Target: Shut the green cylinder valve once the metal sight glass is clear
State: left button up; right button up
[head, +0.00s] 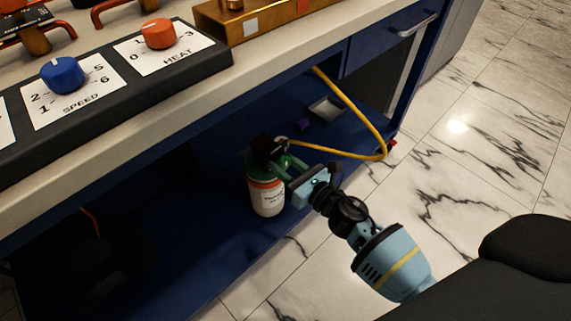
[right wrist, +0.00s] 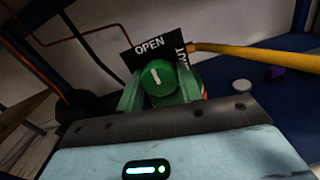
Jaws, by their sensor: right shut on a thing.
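The cylinder (head: 266,196), white with an orange band and a green top, stands on the blue lower shelf under the bench. Its round green valve knob (right wrist: 158,78) has a white mark pointing toward OPEN on the black plate (right wrist: 150,46); the plate's other word is partly hidden. My right gripper (head: 285,160) is shut on the valve knob, with a finger on each side in the right wrist view (right wrist: 161,88). I cannot make out the metal sight glass in either view. My left gripper is not in view.
A yellow hose (head: 352,112) runs from the cylinder top and loops up beneath the bench. A small grey tray (head: 327,108) and a purple object (head: 304,125) lie behind. The bench above carries a blue SPEED knob (head: 63,75), an orange HEAT knob (head: 158,33) and a brass block (head: 218,27).

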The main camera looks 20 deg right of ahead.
jog(key=shift+m, duration=0.4)
jog(key=m+p, duration=0.1)
jog(key=m, duration=0.3)
jog(key=shift+m, duration=0.3)
jog(key=m+p, duration=0.1)
jog(key=m, duration=0.2)
jog(key=shift+r+m, duration=0.1)
jog(key=shift+m, duration=0.2)
jog(key=m+p, duration=0.1)
jog(key=m, duration=0.3)
jog(key=shift+a+m, duration=0.1)
jog(key=shift+m, duration=0.2)
jog(key=m+p, duration=0.1)
jog(key=m, duration=0.3)
jog(key=shift+m+p, duration=0.3)
jog(key=o, duration=1)
